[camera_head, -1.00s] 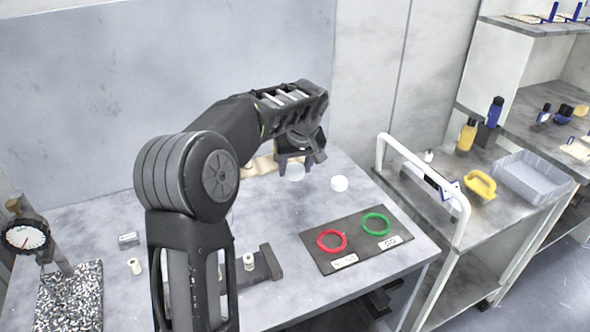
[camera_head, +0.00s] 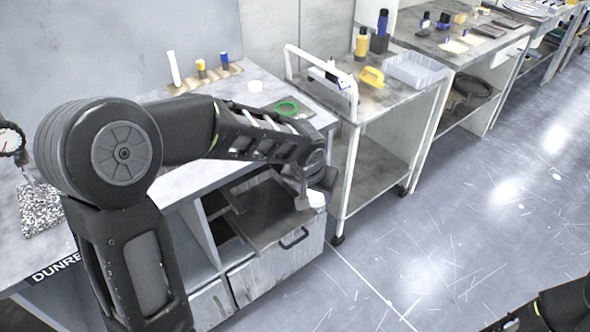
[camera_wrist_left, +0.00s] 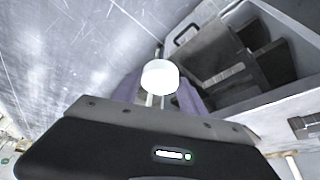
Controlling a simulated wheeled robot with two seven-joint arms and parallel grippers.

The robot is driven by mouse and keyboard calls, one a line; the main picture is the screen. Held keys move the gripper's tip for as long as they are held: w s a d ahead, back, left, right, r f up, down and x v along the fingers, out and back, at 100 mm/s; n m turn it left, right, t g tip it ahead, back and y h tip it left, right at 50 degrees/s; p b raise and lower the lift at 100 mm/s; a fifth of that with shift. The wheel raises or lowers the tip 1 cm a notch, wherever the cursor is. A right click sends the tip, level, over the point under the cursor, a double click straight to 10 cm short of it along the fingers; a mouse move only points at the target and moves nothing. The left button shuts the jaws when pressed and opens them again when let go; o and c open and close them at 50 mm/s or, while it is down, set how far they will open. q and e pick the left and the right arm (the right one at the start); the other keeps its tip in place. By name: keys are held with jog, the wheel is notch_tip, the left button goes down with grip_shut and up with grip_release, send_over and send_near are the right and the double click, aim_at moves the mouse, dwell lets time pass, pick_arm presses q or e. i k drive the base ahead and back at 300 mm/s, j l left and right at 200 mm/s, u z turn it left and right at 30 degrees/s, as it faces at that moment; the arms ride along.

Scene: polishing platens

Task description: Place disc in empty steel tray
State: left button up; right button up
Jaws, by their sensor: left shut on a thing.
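My left gripper (camera_head: 314,196) is shut on a white disc (camera_head: 317,199). It holds the disc in the air in front of the workbench, near the open drawer. In the left wrist view the white disc (camera_wrist_left: 160,77) sits between the purple-grey fingers (camera_wrist_left: 160,92). A grey rectangular tray (camera_head: 415,71) stands on the trolley top, to the upper right of the gripper; it looks empty. My right gripper is out of view; only part of that arm shows at bottom right.
The open drawer (camera_head: 280,262) juts from the workbench below the gripper. The trolley (camera_head: 372,100) has a raised white handle (camera_head: 352,98), a yellow bottle (camera_head: 362,43) and a yellow-handled tool (camera_head: 371,77). A shelf unit (camera_head: 450,45) stands beyond. The floor (camera_head: 470,220) at right is clear.

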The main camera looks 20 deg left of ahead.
aim_at(297, 219)
jog(key=i+l+u, duration=0.1)
jog(key=i+l, duration=0.2)
jog(key=l, duration=0.15)
jog(key=i+l+u, duration=0.15)
jog(key=i+l, duration=0.15)
jog(key=l, duration=0.15)
